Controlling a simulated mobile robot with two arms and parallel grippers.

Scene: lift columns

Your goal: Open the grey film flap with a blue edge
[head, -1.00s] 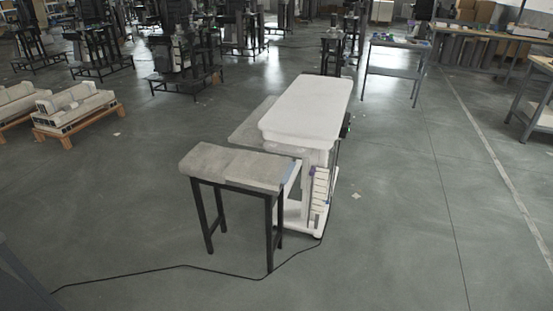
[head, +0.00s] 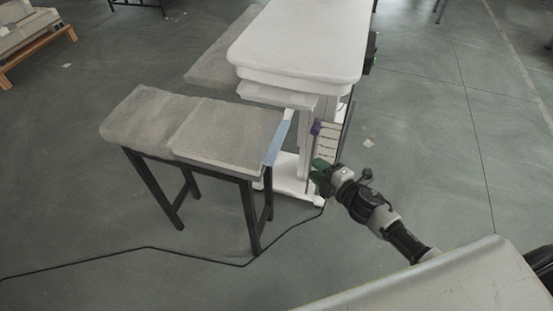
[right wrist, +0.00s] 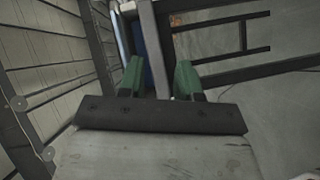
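The grey film flap (head: 228,132) lies folded on top of a dark-legged stand. Its blue edge (head: 277,143) hangs at the right end, beside the white column unit. My right gripper (head: 320,174), with green fingers, is to the right of and below the blue edge, apart from it in the head view. In the right wrist view the green fingers (right wrist: 159,82) are spread open. A blue strip (right wrist: 152,58) shows beyond the gap between them; I cannot tell how far off it is. My left gripper is not in view.
The white lift column unit (head: 300,45) stands close behind the gripper, with a panel of pale slats (head: 327,142). The stand's dark legs (head: 250,215) are to the left. A black cable (head: 150,248) crosses the floor. Open floor lies to the right.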

